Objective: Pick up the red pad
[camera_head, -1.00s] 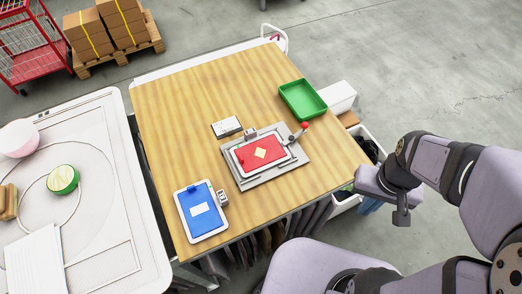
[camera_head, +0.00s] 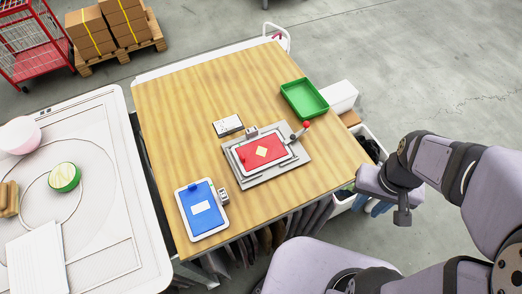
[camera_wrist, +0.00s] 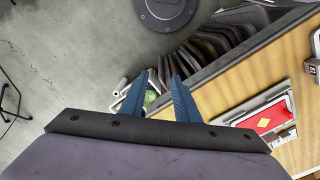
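The red pad (camera_head: 250,157) lies in a white-rimmed frame on a grey metal fixture (camera_head: 296,171) near the middle of the wooden table. A pale yellow diamond is on the pad, and a red-knobbed lever stands at the fixture's right. The pad also shows in the wrist view (camera_wrist: 270,115) at the right side. My gripper (camera_wrist: 159,80) has two blue fingers, parted with a gap and nothing held between them. In the head view my gripper (camera_head: 374,199) is off the table's right edge, well apart from the pad.
A blue pad (camera_head: 203,221) in a white frame lies at the table's front left. A green tray (camera_head: 304,99) is at the back right, and a white card (camera_head: 228,125) lies behind the fixture. A second white table (camera_head: 100,200) stands at the left. The table's far left is clear.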

